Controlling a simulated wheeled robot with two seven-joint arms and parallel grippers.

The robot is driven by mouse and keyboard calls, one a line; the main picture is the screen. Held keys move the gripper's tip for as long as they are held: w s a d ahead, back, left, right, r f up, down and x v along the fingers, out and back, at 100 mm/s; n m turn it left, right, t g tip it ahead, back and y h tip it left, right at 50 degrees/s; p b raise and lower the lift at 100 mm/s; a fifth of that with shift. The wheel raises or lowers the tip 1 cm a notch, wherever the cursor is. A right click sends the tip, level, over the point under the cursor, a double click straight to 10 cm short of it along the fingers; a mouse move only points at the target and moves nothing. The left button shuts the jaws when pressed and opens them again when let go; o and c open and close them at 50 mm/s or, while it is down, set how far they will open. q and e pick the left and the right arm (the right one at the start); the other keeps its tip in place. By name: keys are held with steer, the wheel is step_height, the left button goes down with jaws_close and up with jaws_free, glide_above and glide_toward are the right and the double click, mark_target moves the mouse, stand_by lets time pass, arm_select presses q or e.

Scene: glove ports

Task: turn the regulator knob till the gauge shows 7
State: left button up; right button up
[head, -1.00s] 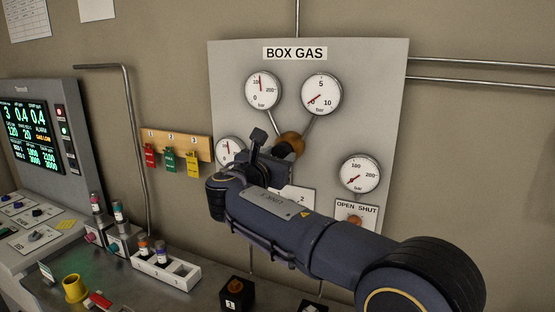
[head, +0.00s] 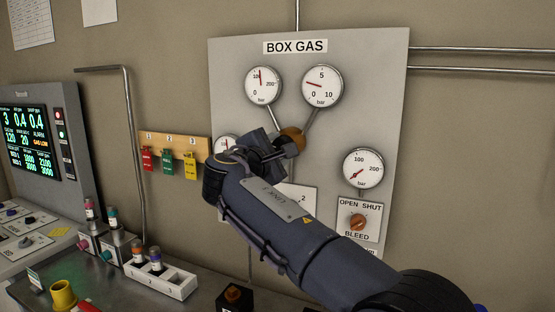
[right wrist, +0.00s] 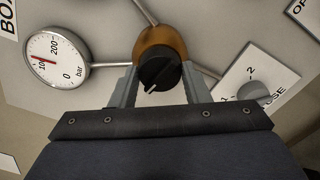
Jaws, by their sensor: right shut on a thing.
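The regulator is a round brass body (head: 293,134) on the grey BOX GAS panel, below two gauges. The knob is mostly hidden by my gripper in the head view. My left gripper is not in view.
The upper left gauge (head: 263,85) reads about 100. A lower right gauge (head: 363,168) sits above the BLEED knob (head: 358,222). Colored tags hang on a wooden board (head: 172,146) left of the panel. A vial rack (head: 160,278) stands on the bench below.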

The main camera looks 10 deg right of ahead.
steer(key=m+b, duration=0.3)
steer(key=m, duration=0.3)
steer(key=shift+f+b, duration=0.15)
steer(key=shift+b, duration=0.2)
steer(key=m+b, duration=0.2)
steer(key=m, duration=0.4)
steer(key=shift+m+b, duration=0.4)
steer(key=m+b, duration=0.2)
steer(key=m, duration=0.7)
steer(key=shift+m+b, duration=0.35)
steer(key=shift+m, duration=1.55)
steer(key=o, duration=1)
